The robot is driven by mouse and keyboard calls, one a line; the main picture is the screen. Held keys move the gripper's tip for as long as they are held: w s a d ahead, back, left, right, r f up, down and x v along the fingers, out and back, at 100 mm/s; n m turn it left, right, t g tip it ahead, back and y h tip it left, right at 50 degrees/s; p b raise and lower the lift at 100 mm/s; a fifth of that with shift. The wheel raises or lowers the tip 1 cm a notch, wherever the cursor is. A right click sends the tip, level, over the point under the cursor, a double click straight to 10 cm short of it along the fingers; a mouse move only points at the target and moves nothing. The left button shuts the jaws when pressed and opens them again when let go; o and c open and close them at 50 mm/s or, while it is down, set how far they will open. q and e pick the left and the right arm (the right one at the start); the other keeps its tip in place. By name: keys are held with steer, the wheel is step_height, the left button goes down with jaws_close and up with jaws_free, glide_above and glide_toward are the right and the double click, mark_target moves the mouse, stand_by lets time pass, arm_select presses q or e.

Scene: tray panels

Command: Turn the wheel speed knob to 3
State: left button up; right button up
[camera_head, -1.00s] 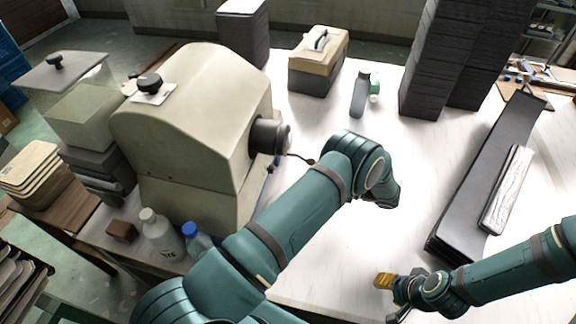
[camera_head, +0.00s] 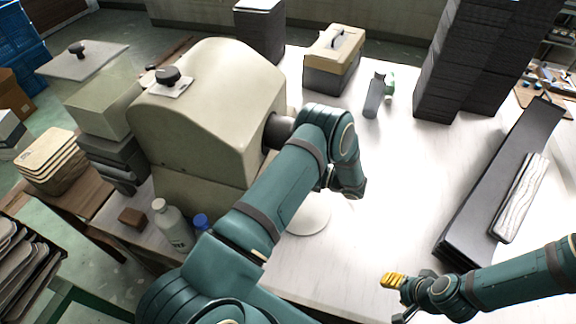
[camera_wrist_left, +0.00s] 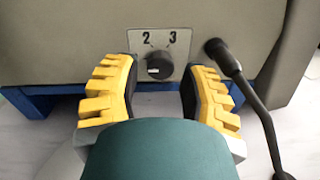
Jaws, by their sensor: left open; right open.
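In the left wrist view the wheel speed knob (camera_wrist_left: 160,65) is a small dark round knob on the beige front of the machine, with a light mark at its left side. Its white label (camera_wrist_left: 147,41) shows 2 and 3 above it. My left gripper (camera_wrist_left: 160,90) is open, with one yellow-padded finger on each side of the knob's position; whether either touches it I cannot tell. In the head view the beige machine (camera_head: 205,115) stands at left; this knob and my left gripper are hidden there. My right gripper (camera_head: 394,298) is open and empty over the white table's front.
Another black knob (camera_head: 167,74) sits on the machine's top. Bottles (camera_head: 172,225) stand at its front left. Dark panels (camera_head: 490,190) lie at right; the table's middle is clear.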

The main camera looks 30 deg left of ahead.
arm_select(q)
steer(key=shift+s+a, duration=0.1)
steer(key=shift+a, duration=0.5)
jaws_close()
